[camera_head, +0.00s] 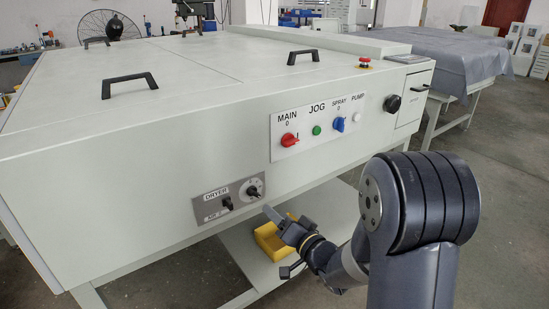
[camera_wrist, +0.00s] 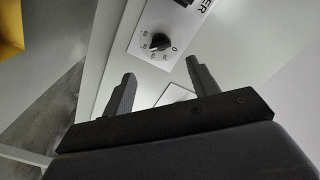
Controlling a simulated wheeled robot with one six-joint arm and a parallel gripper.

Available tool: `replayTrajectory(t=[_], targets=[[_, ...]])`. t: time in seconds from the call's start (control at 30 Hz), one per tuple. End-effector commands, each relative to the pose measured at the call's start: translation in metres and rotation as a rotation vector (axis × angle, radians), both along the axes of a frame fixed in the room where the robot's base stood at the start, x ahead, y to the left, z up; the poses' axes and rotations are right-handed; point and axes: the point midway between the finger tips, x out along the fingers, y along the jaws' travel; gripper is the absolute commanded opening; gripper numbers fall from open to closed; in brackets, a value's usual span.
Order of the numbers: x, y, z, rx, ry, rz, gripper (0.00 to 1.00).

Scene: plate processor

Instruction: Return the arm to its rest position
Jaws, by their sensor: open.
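My gripper (camera_head: 279,225) is in front of the plate processor's (camera_head: 160,150) front face, low and just below and right of the dryer panel (camera_head: 228,200). In the wrist view my gripper (camera_wrist: 162,82) has its two dark fingers apart with nothing between them. Beyond the fingertips is the dryer dial (camera_wrist: 161,42), a black knob on a light plate with numbers. The dryer dial also shows in the head view (camera_head: 254,191), apart from the fingers. My arm extends from the lower right of the head view.
A yellow bin (camera_head: 268,240) stands on the low shelf under the machine, close behind my gripper. The control panel (camera_head: 318,122) with red, green, blue and white controls is above. A covered table (camera_head: 440,58) stands at the back right. Floor on the right is clear.

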Motion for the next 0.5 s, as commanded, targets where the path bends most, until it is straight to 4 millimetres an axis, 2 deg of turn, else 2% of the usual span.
replayTrajectory(t=[0.3,0.5], targets=[[0.048,0.034,-0.001,0.001,-0.002,0.004,0.56],[0.073,0.050,0.000,0.002,-0.002,0.001,0.56]])
